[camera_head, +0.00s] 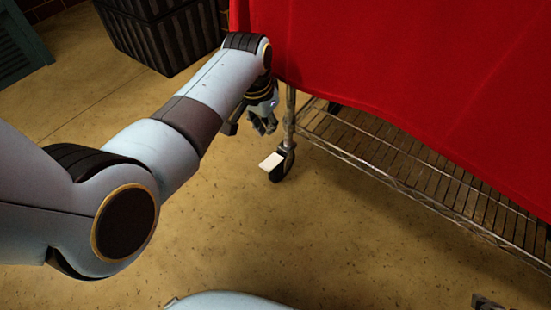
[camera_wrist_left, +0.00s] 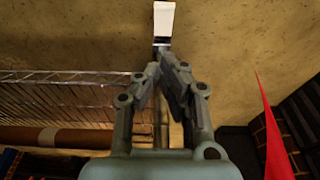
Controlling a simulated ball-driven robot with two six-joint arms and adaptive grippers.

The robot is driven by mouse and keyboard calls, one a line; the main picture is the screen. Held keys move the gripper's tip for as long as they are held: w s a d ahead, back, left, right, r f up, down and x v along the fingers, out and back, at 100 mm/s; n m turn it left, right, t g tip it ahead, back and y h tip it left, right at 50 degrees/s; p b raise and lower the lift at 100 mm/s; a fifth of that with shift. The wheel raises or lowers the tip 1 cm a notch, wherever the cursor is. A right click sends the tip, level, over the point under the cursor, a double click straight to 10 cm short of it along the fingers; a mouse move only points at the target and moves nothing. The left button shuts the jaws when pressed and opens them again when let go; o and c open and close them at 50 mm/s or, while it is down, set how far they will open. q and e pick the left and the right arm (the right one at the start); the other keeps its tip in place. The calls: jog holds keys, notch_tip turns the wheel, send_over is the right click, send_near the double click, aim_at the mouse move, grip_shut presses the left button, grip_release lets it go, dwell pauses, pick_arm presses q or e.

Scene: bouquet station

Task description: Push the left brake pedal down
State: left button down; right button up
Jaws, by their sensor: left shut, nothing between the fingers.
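The left brake pedal (camera_head: 272,161) is a small white tab on the black caster wheel (camera_head: 284,164) at the foot of the rack's near-left post. In the left wrist view the pedal (camera_wrist_left: 164,19) shows at the top, beyond the fingertips. My left gripper (camera_head: 264,125) is shut and empty, above and slightly left of the pedal, and looks apart from it. In the left wrist view its fingertips (camera_wrist_left: 168,65) point toward the pedal. A small dark piece at the lower right edge of the head view may be my right gripper; I cannot tell.
A wire rack shelf (camera_head: 400,160) runs right from the post (camera_head: 290,110), with a red cloth (camera_head: 400,60) hanging over it. Dark crates (camera_head: 165,35) stand at the back left. The floor (camera_head: 330,240) before the caster is clear.

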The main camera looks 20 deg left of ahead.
aim_at(272, 163)
pick_arm(q)
jog(key=shift+r, duration=0.1)
